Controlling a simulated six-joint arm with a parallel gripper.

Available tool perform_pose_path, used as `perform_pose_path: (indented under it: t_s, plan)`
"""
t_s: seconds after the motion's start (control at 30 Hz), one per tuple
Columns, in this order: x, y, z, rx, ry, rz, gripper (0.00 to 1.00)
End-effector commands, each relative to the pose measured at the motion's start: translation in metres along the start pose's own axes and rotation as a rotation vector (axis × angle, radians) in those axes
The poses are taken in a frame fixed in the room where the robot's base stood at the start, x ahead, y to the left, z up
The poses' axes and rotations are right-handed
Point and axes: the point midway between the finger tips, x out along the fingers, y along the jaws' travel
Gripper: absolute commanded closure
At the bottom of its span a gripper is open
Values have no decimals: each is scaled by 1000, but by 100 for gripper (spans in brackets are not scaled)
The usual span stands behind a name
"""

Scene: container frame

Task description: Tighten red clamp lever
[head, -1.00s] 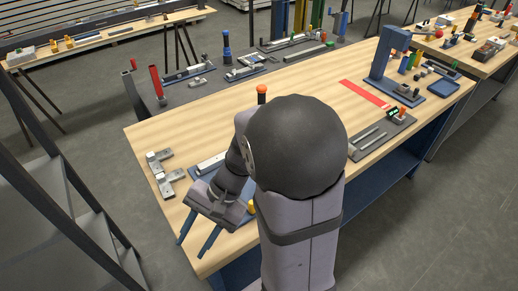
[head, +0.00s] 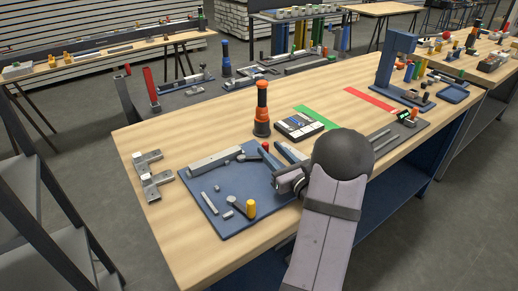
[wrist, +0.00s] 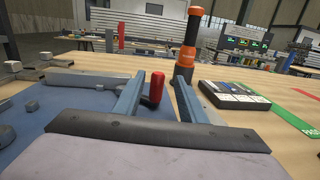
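A red-capped lever (head: 265,146) stands upright at the back right edge of the blue fixture plate (head: 222,227).
An orange-and-black post (head: 262,108) stands close behind the lever. A dark panel box (head: 299,127) lies to its right. A grey bar (head: 215,159), small blocks and a yellow knob (head: 250,208) are on the plate. Metal brackets (head: 150,175) sit at the left.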

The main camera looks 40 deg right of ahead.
Motion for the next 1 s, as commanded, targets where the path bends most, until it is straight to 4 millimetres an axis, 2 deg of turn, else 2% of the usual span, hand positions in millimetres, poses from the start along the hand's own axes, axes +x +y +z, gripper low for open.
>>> perform_pose_path:
  t_s: [0.13, 0.37, 0.8, 1.0]
  plan:
    - [3, 2, -6, -15, 26, 14, 63]
    - [12, 3, -4, -17, 24, 19, 63]
    - [65, 5, -5, -17, 24, 21, 63]
    - [75, 5, -6, -17, 25, 19, 63]
